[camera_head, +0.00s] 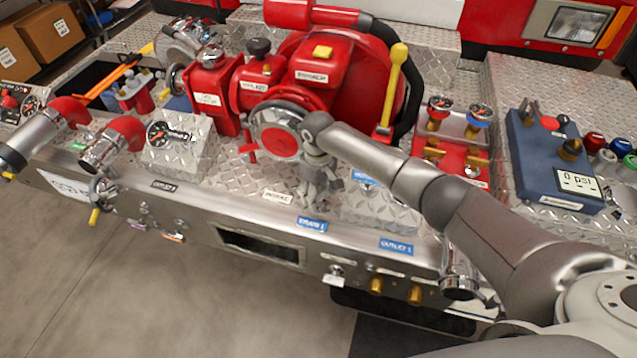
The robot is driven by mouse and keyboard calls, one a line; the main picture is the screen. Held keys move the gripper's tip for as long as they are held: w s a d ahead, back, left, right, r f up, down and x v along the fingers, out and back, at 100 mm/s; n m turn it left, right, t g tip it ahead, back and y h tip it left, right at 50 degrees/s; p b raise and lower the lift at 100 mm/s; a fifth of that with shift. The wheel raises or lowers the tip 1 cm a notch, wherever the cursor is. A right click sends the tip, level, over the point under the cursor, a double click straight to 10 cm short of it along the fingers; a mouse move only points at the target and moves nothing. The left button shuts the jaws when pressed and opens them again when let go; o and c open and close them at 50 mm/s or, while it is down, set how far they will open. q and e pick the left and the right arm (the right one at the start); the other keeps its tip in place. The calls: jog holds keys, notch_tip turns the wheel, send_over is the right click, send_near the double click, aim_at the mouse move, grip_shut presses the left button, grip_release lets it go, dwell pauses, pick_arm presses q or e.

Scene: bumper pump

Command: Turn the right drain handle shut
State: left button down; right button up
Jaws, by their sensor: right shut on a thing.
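My right gripper (318,193) reaches in from the right and points down at the diamond-plate deck, in front of the red pump. It is shut at a spot just behind the blue "DRAIN 1" label (312,224). The right drain handle appears to be between its fingers. The fingers and wrist hide most of the handle, so its angle cannot be told. My left gripper is not in view.
The red pump (322,70) with its round cap (279,143) stands right behind the gripper. A yellow-handled lever (393,85) rises to the right. Red gauge valves (452,135) and a blue gauge box (545,165) stand further right. Free floor (150,290) lies in front.

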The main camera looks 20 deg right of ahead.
jog(key=m+p, duration=0.2)
jog(key=m, duration=0.1)
jog(key=shift+r, duration=0.3)
jog(key=m+p, duration=0.3)
jog(key=shift+m, duration=0.3)
jog(key=m+p, duration=0.1)
jog(key=m, duration=0.2)
jog(key=shift+f+p, duration=0.1)
jog(key=shift+p, duration=0.25)
jog(key=shift+w+m+p, duration=0.1)
jog(key=shift+m+p, duration=0.4)
jog(key=shift+m, duration=1)
jog(key=o, duration=0.9)
jog(key=shift+o, duration=0.6)
jog(key=shift+f, duration=0.15)
